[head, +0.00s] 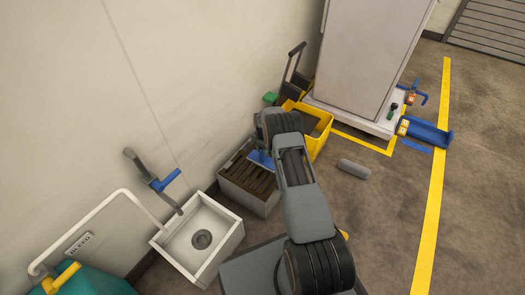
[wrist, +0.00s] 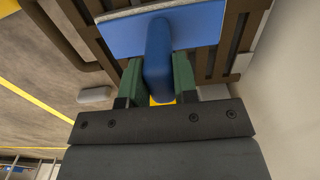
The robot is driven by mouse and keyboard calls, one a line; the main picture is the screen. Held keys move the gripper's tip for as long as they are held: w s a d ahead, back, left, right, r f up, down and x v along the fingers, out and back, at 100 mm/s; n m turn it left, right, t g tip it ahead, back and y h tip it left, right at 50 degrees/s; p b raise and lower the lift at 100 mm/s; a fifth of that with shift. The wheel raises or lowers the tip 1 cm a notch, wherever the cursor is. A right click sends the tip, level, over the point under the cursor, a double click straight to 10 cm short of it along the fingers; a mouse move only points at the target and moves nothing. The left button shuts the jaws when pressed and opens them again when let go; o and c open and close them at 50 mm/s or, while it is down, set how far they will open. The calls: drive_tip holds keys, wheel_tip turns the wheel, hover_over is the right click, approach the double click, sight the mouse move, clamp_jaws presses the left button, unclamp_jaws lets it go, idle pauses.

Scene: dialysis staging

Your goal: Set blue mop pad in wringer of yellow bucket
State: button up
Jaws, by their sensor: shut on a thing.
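The blue mop pad (wrist: 125,35) is a flat blue plate with a pale layer along its edge and an upright blue grip. My gripper (wrist: 158,80) has green fingers shut on that grip in the wrist view. In the head view the pad (head: 260,159) shows beside my arm's end, over a grey box (head: 268,208) with brown slats. I cannot tell whether it touches the slats. The yellow bucket (head: 316,146) stands just behind, by the wall, partly hidden by my arm. A dark handle (head: 293,62) rises near it; its wringer is not clear.
A white basin (head: 184,271) stands left of the slatted box. A tall pale cabinet (head: 365,50) stands right of the bucket. A grey rounded object (head: 353,168) lies on the floor, and blue items (head: 430,135) stand near the cabinet. The floor at right is mostly clear.

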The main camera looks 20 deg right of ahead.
drive_tip(key=shift+f, duration=0.1)
drive_tip(key=o, duration=0.9)
